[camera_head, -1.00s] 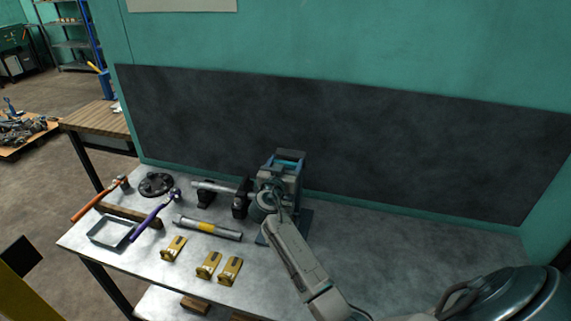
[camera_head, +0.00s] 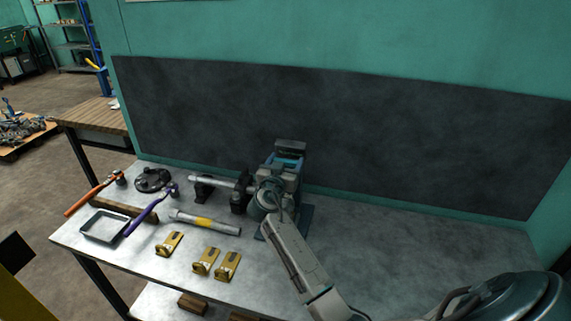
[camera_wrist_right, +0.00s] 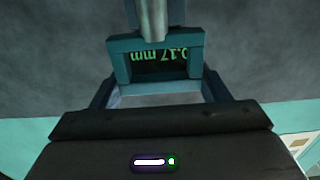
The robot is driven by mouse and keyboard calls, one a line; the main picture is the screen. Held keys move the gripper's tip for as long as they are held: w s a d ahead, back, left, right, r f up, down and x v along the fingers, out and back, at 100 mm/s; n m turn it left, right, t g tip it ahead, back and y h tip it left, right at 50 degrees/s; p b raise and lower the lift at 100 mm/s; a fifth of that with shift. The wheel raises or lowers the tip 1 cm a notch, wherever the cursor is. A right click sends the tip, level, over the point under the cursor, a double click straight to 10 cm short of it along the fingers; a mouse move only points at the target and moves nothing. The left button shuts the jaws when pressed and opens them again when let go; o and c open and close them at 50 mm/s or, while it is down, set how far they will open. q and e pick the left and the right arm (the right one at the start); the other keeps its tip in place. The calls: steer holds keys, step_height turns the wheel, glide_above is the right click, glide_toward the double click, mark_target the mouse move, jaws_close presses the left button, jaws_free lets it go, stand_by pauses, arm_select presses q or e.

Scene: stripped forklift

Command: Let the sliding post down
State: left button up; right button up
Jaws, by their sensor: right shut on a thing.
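The measuring stand (camera_head: 305,222) is at the back middle of the bench, with a teal base and an upright body. My right gripper (camera_head: 284,170) is at the upper part of this stand and is shut on it. The arm hides much of the stand in the head view. In the right wrist view, a teal-framed display (camera_wrist_right: 156,54) reads about 0.17 mm, upside down. A round grey post (camera_wrist_right: 153,20) meets its frame at the top of the picture. The fingertips' exact contact is hard to make out. My left gripper is not in view.
The right of the bench (camera_head: 400,240) is bare. A dark wall panel (camera_head: 400,140) stands behind.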

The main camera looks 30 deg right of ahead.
steer(key=o, duration=1.4)
steer(key=shift+f, duration=0.2)
steer(key=b+v, duration=0.4)
steer(key=v, duration=0.7)
steer(key=shift+b, duration=0.4)
